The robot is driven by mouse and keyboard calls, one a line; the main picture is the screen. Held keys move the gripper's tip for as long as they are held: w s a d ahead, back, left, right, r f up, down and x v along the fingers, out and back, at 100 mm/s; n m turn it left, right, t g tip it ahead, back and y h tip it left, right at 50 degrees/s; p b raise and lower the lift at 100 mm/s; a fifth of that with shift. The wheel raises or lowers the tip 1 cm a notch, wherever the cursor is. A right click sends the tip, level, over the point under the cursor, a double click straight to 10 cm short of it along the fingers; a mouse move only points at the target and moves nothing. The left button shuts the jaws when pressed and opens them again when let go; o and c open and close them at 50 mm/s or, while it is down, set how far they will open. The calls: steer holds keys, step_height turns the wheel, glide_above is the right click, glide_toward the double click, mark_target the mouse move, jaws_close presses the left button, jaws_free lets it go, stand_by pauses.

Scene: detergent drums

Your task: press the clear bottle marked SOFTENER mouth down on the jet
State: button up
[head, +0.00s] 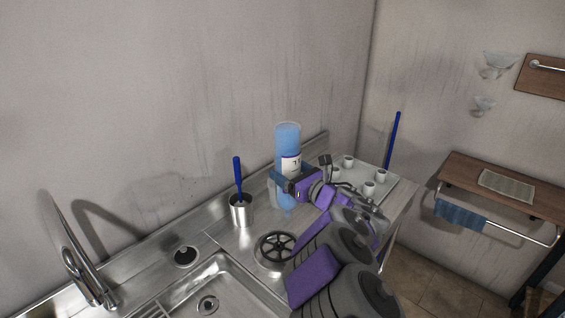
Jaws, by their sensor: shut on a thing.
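A clear bottle (288,138) with blue contents and a white label stands out above the counter, its broad end up and its narrower end down. Only part of the label shows, and I cannot read SOFTENER on it. My gripper (284,181) is shut on this bottle around its middle, below the label. The bottle's lower end (287,210) shows below the jaws, above the steel counter. A round spoked rinser (277,247), which looks like the jet, is set in the counter below and slightly left of the bottle. The lower end appears apart from it.
A steel cup (241,210) with a blue-handled brush stands left of the bottle. A sink (205,290) and tap (80,265) are at lower left. A pale tray (385,187) with several small white cups lies right, partly behind my arm. A wall is close behind.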

mark_target(281, 199)
steer(key=shift+s+a+r+n+g+y, duration=0.25)
steer(key=shift+s+a+n+g+y, duration=0.15)
steer(key=shift+s+a, duration=0.15)
steer(key=shift+s+a+r+n+g+y, duration=0.2)
steer(key=shift+s+a+n+g+y, duration=0.1)
steer(key=shift+s+a+g, duration=0.25)
step_height(281, 199, down, 4)
steer(key=shift+a+r, duration=0.15)
steer(key=shift+r, duration=0.05)
steer(key=shift+f+p, duration=0.45)
steer(key=shift+f, duration=2.35)
steer(key=shift+r+b, duration=0.15)
steer(key=shift+b, duration=0.6)
